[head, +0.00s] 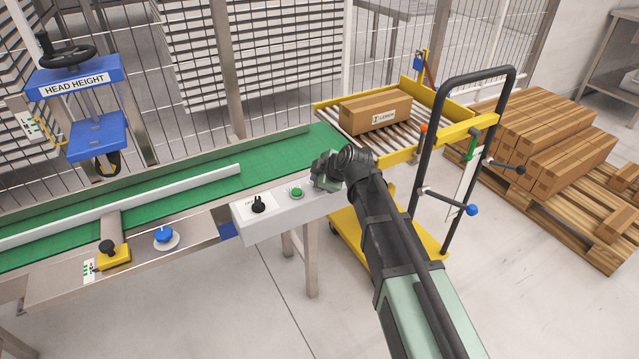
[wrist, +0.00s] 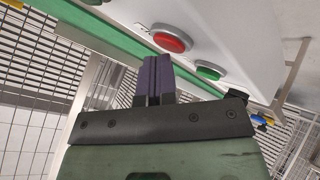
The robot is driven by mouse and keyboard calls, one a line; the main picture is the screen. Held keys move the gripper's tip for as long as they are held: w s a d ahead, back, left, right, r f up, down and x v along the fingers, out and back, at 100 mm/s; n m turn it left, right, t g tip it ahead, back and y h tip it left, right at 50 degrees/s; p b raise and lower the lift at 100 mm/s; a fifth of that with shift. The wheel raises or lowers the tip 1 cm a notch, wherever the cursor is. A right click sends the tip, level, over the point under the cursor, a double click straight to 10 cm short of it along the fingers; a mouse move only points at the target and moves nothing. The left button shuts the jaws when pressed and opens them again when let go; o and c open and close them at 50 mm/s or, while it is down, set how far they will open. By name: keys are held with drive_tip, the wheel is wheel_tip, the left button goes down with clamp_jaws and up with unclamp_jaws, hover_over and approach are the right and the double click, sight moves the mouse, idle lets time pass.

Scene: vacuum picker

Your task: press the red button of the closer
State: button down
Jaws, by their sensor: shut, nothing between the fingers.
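The closer's control box (head: 275,220) is a pale box at the conveyor's near side, with a black knob (head: 258,204) and a green button (head: 296,192) on top. In the head view my gripper (head: 327,178) is over the box's right end, and the red button is hidden there. In the wrist view the red button (wrist: 171,39) is round with a grey collar, and the green button (wrist: 209,71) is beside it. My gripper's purple fingers (wrist: 157,58) are shut and empty, their tips close to the red button's edge. I cannot tell whether they touch it.
The green conveyor belt (head: 190,186) runs behind the box. A yellow roller cart (head: 458,130) with a carton (head: 375,110) stands at its right end. A blue head-height column (head: 95,130) stands at left. A pallet (head: 560,215) holds several flat cartons.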

drive_tip(key=shift+r+p, duration=0.65)
drive_tip(key=shift+r, duration=0.1)
wheel_tip(320, 180, up, 5)
drive_tip(key=p, duration=0.5)
drive_tip(key=shift+r, duration=0.1)
idle(0.3)
